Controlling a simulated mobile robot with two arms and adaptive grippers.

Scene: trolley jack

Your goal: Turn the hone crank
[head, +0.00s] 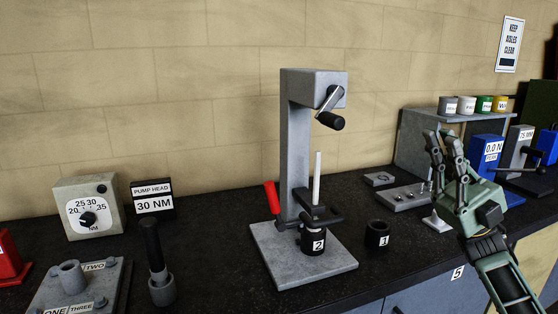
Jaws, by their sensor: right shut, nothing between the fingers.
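The grey hone stand (297,150) rises from a square base plate on the dark bench in the middle of the head view. The hone crank (331,104), a short arm with a black grip, sticks out from the front of its top block. A black cylinder labelled 2 (314,241) sits on the base, with a white rod upright above it. A red lever (272,197) is on the stand's left side. My right gripper (442,142) is at the right, pointing up, shut and empty, well apart from the crank. My left gripper is out of view.
A black cylinder labelled 1 (377,235) stands right of the base. A dial box (88,207), a pump head sign (152,198) and a plate with posts (75,286) are at left.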

